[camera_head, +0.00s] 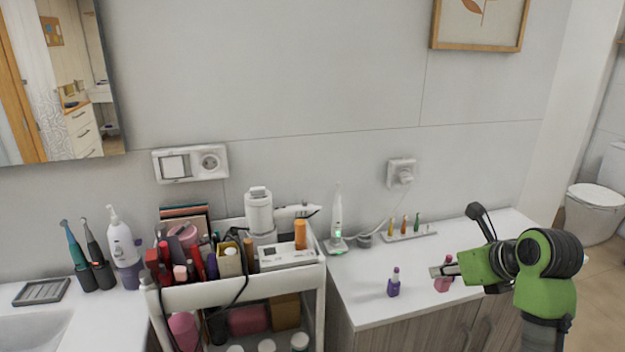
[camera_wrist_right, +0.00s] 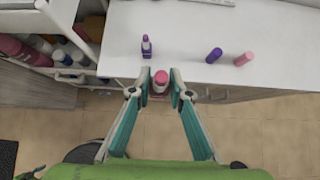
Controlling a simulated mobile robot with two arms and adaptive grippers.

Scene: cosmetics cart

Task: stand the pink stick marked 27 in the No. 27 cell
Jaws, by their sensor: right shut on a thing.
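My right gripper (camera_head: 436,271) is shut on a pink bottle-like piece with a darker pink cap (camera_head: 444,285), at the counter's front. In the right wrist view, this pink piece (camera_wrist_right: 160,83) sits between the two fingertips (camera_wrist_right: 160,90). No number can be read on it. A separate pink stick (camera_wrist_right: 243,59) is on the counter to the right, beside a purple stick (camera_wrist_right: 214,55); their markings cannot be read either. I cannot make out a No. 27 cell. A white rack (camera_head: 410,236) with several coloured upright pieces stands at the back. My left gripper is not in view.
A purple bottle (camera_head: 394,287) stands on the white counter (camera_head: 375,262), left of the gripper. A white device on a lit base (camera_head: 337,244) stands near the wall. The cart (camera_head: 235,291) at left is crowded with cosmetics. The counter's middle is mostly clear.

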